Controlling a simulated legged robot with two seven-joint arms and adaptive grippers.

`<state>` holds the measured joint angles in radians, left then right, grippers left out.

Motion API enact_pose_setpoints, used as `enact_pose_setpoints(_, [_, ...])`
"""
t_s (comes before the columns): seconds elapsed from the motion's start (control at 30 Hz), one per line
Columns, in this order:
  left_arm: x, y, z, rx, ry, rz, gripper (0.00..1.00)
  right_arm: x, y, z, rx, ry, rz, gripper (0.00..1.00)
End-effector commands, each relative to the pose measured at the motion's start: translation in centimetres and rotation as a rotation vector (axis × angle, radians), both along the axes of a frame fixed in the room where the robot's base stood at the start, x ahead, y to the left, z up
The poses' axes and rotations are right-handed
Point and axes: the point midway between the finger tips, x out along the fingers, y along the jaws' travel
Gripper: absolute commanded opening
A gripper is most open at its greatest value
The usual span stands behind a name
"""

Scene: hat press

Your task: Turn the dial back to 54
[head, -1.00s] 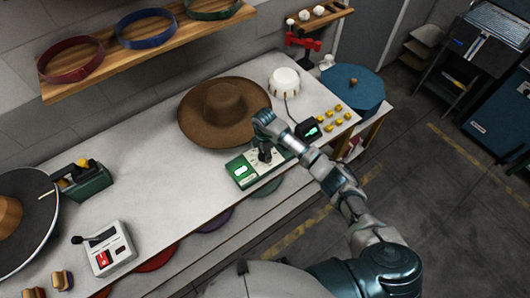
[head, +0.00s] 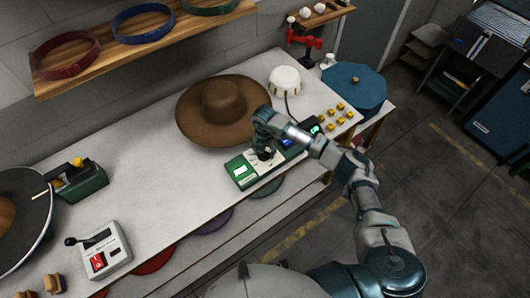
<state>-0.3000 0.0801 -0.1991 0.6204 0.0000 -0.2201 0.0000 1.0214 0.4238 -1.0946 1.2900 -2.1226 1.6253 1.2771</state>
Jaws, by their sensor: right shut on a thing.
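A green and white control box (head: 240,172) with a lit display lies near the front edge of the table. Its display is too small to read. My right gripper (head: 264,153) points down onto the white face of the box and is shut on the dial there. The gripper hides most of the dial, so its setting cannot be told. My left gripper is not in the head view.
A brown hat (head: 223,112) sits just behind the box. A switch box (head: 104,251) stands front left. The table's middle is clear.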

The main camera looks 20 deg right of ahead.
Motion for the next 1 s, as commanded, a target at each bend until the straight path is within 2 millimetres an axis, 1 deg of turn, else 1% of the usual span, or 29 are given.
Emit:
enact_pose_setpoints(0.03, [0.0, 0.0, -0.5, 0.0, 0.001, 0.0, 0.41, -0.3, 0.5, -0.3, 0.008, 0.007, 0.053, 0.21])
enact_pose_setpoints(0.87, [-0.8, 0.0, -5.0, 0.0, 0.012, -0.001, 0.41, -0.5, -0.1, -0.5, 0.007, 0.011, 0.831, 0.21])
enact_pose_setpoints(0.9, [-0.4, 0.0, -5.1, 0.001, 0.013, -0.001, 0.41, -0.5, -0.2, -0.5, 0.008, 0.01, 0.864, 0.21])
enact_pose_setpoints(1.0, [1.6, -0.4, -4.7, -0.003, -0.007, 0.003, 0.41, -0.5, -0.3, -0.5, 0.008, 0.011, 0.942, 0.21])
